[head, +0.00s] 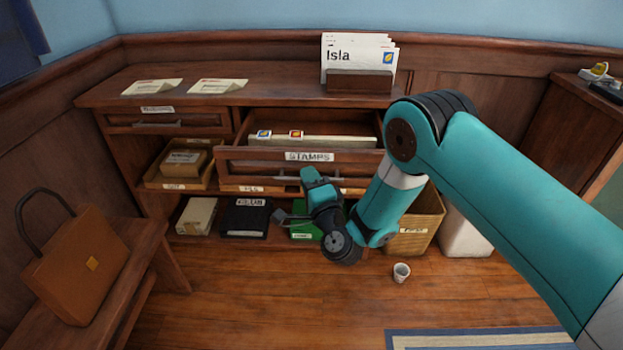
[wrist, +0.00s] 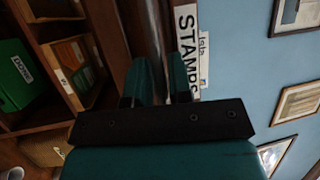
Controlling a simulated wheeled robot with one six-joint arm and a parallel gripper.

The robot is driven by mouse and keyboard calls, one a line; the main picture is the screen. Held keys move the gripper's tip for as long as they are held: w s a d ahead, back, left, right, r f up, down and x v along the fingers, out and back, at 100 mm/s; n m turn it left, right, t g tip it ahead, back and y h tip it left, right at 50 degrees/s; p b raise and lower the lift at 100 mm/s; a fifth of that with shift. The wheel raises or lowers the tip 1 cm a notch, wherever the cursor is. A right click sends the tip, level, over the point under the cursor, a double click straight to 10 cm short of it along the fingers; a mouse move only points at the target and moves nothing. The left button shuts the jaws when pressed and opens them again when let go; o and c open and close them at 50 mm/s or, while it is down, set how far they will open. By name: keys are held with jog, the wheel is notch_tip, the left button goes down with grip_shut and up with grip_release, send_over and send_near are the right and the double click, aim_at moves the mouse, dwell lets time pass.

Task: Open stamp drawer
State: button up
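The stamp drawer, with a white STAMPS label (head: 309,157) on its wooden front (head: 240,167), stands pulled out of the cabinet. Stamped cards or envelopes (head: 300,139) show inside it. Its metal bar handle (wrist: 154,35) runs along the front below the label. My gripper (head: 308,178) is at the handle in the head view, reaching from below and in front. In the wrist view, the two teal fingers (wrist: 157,82) lie on either side of the bar, with little or no gap. The finger contact itself is partly hidden in the head view.
Another labelled drawer (head: 165,122) at left is shut. Lower shelves hold boxes, a black bin (head: 246,217) and a green bin (head: 304,233). A small cup (head: 401,272) stands on the floor. A brown bag (head: 76,262) sits on a bench at left. The front floor is mostly clear.

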jog(key=shift+d, duration=0.2)
jog(key=b+v, duration=1.5)
jog(key=v, duration=0.2)
jog(key=shift+s+b, duration=0.15)
jog(key=shift+b, duration=0.25)
jog(key=shift+a, duration=0.1)
